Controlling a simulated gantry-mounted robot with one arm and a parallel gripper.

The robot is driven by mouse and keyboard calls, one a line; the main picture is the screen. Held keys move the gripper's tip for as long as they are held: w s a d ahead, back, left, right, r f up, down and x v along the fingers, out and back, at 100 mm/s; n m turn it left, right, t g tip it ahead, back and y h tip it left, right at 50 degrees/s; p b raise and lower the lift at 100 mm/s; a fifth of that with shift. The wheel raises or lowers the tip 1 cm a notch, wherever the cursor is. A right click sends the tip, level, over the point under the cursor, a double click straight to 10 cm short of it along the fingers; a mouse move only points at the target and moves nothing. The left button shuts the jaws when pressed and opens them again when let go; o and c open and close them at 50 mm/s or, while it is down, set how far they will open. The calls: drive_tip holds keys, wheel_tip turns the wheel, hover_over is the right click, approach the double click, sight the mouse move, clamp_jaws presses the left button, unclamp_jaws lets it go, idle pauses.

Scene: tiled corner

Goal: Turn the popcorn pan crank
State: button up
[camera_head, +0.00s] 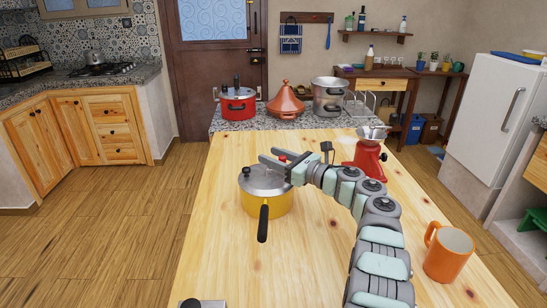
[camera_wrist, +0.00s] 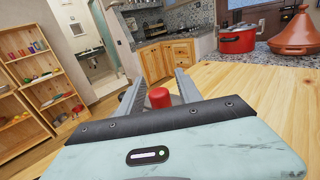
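The popcorn pan (camera_head: 266,200) is a yellow pot with a silver lid (camera_head: 264,179) and a black handle (camera_head: 263,222) pointing to the front. It stands on the wooden table. A small red crank knob (camera_head: 283,158) shows above the lid, beside my gripper (camera_head: 270,158). In the wrist view the red knob (camera_wrist: 159,97) lies between the two fingers of my gripper (camera_wrist: 158,80), with a gap visible on each side. My gripper is open. The rest of the crank is mostly hidden by my gripper.
An orange mug (camera_head: 447,254) stands on the table at the right. A red grinder (camera_head: 367,157) stands behind my arm. A red pot (camera_head: 238,105), an orange tagine (camera_head: 286,103) and a steel pot (camera_head: 328,97) stand on the stone counter behind. The table's left front is mostly clear.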

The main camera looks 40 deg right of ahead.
drive_tip(key=shift+s+d+r+p, duration=0.1)
drive_tip(key=shift+s+d+p, duration=0.1)
drive_tip(key=shift+s+p, duration=0.25)
drive_tip(key=p+v, duration=0.3)
drive_tip(key=v, duration=0.6)
drive_tip(key=shift+s, duration=0.4)
drive_tip(key=shift+p, duration=0.3)
